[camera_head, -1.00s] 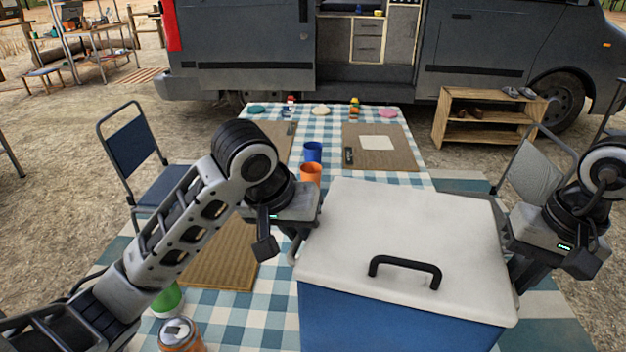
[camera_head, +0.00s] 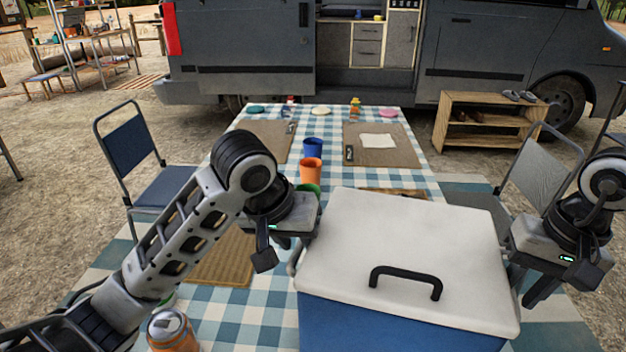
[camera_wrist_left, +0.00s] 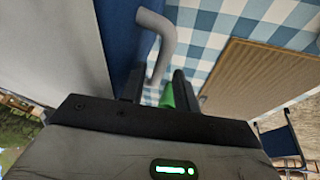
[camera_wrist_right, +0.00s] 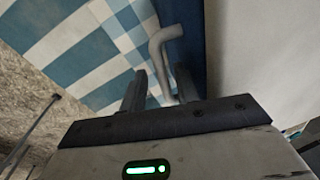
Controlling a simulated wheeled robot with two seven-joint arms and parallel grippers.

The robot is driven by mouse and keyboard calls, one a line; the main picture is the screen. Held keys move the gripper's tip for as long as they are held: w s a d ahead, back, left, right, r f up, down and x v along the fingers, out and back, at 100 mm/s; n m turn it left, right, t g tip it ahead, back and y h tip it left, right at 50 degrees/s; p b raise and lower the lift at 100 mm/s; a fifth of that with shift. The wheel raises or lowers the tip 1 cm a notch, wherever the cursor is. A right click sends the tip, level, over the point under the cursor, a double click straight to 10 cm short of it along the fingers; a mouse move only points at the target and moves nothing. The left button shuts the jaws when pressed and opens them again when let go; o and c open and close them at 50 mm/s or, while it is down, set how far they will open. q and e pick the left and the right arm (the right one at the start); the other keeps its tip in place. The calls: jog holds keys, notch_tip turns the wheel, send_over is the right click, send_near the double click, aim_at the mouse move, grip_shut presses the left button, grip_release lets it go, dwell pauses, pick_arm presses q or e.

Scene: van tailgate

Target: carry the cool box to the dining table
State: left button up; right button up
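The cool box (camera_head: 405,240) has a blue body, a white lid and a black lid handle. It is in the lower right middle of the head view, over the near part of the dining table (camera_head: 235,306) with its checked cloth. Its underside is hidden, so I cannot tell if it touches the table. The lid looks nearly level.
An orange cup (camera_head: 311,170), a blue cup (camera_head: 313,148) and a partly hidden green cup stand beyond the box. Placemats (camera_head: 222,262) lie around. Chairs flank the table; a wooden shelf (camera_head: 490,120) and a van stand behind.

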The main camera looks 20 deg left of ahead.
pick_arm(q)
jog(key=shift+d+r, duration=0.1)
pick_arm(e)
jog(key=shift+a+r, duration=0.1)
jog(key=shift+r, duration=0.05)
pick_arm(q)
jog(key=shift+s+r, duration=0.2)
jog(key=shift+r, duration=0.3)
jog(key=v, duration=1.1)
pick_arm(e)
notch_tip(320, 180, up, 12)
jog(key=d, duration=0.2)
pick_arm(q)
jog(key=shift+s+f, duration=0.15)
jog(key=shift+s, duration=0.05)
pick_arm(e)
jog(key=shift+s, duration=0.1)
